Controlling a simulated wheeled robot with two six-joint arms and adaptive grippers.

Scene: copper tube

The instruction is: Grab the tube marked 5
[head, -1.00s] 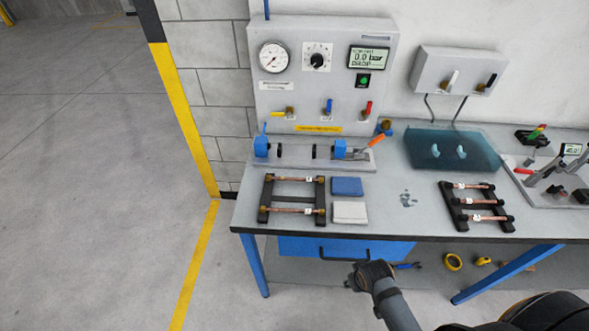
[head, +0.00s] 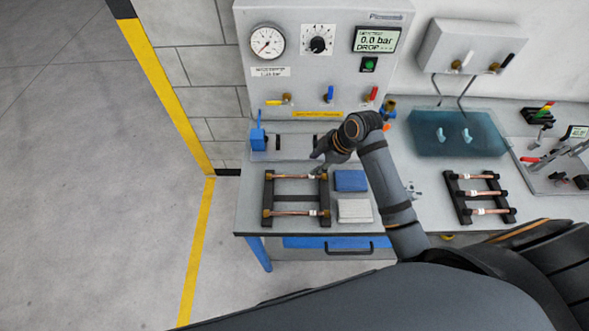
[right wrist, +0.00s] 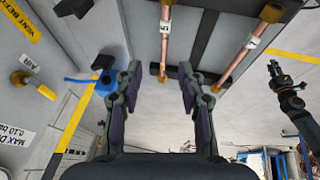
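Two copper tubes with brass ends lie across the black rack (head: 268,195) at the left of the bench: a far tube (head: 285,177) and a near tube (head: 288,213). Each has a white tag. In the right wrist view the tag on the far tube (right wrist: 166,50) seems to read 5; the near tube's tag (right wrist: 252,42) is hard to read. My right gripper (head: 318,166) is by the right end of the far tube. In the right wrist view it is open (right wrist: 160,78) and empty, the far tube ahead between its fingers. A dark arm end, probably my left gripper (right wrist: 276,70), shows at the right.
A blue block (head: 351,181) and a white block (head: 355,211) lie right of the rack. The test panel (head: 320,85) and its clamp fixture stand behind.

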